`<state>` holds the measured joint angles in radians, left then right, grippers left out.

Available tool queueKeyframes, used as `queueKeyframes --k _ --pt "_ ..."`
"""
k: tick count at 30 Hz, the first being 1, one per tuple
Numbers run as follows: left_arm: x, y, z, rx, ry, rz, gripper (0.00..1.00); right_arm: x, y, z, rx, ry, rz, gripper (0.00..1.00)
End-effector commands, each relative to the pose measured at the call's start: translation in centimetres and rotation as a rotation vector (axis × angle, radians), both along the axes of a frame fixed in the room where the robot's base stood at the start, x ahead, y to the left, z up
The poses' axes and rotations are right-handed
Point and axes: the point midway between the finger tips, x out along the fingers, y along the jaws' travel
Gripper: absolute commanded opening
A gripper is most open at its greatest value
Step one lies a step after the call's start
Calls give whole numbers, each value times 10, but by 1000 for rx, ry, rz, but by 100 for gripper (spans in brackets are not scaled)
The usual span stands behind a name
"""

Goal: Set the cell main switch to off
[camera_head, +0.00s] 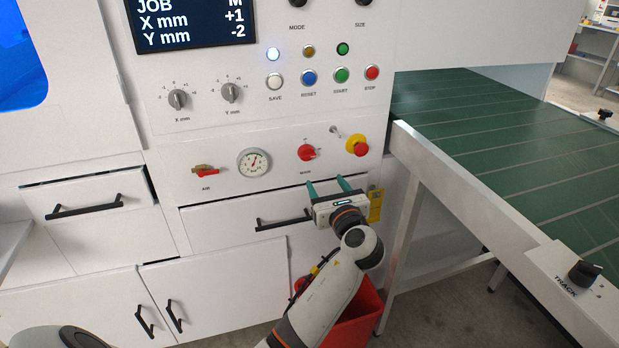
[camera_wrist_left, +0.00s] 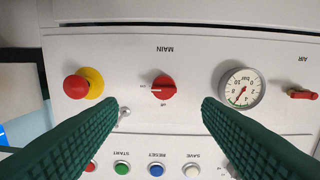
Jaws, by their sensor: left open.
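The main switch (camera_head: 306,152) is a red rotary knob labelled MAIN on the white panel. It also shows in the left wrist view (camera_wrist_left: 164,88), where the picture is upside down. Its white mark lies sideways, toward the small label that seems to read "on"; the "off" label is a quarter turn away. My left gripper (camera_head: 328,186) is open, with two green fingers, below and slightly right of the switch in the head view. In the left wrist view the gripper (camera_wrist_left: 159,104) has the switch between its fingertips in the picture, and nothing is held. My right gripper is out of view.
A red emergency button on a yellow base (camera_head: 357,145) and a small key-like part (camera_head: 335,130) sit right of the switch. A gauge (camera_head: 253,163) and red air valve (camera_head: 206,171) sit left. A drawer handle (camera_head: 283,220) is below; a green conveyor (camera_head: 500,125) stands right.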

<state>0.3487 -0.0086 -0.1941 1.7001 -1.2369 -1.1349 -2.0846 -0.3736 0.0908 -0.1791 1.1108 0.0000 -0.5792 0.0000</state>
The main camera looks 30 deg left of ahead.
Motion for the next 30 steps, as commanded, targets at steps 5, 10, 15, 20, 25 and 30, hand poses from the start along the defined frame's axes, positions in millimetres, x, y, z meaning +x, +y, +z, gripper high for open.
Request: queueKeyframes --k 5,10,15,20,25,30 --pt "3 11 12 38 3 25 60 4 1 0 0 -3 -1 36" --pt "23 34 11 37 4 24 60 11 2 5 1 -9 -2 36" --pt "46 61 11 36 4 22 60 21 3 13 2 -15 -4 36" --pt "63 80 10 34 5 21 60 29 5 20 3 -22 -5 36" --pt "72 91 10 33 5 20 60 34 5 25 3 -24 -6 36" --pt "75 94 11 32 4 19 60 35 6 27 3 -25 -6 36"
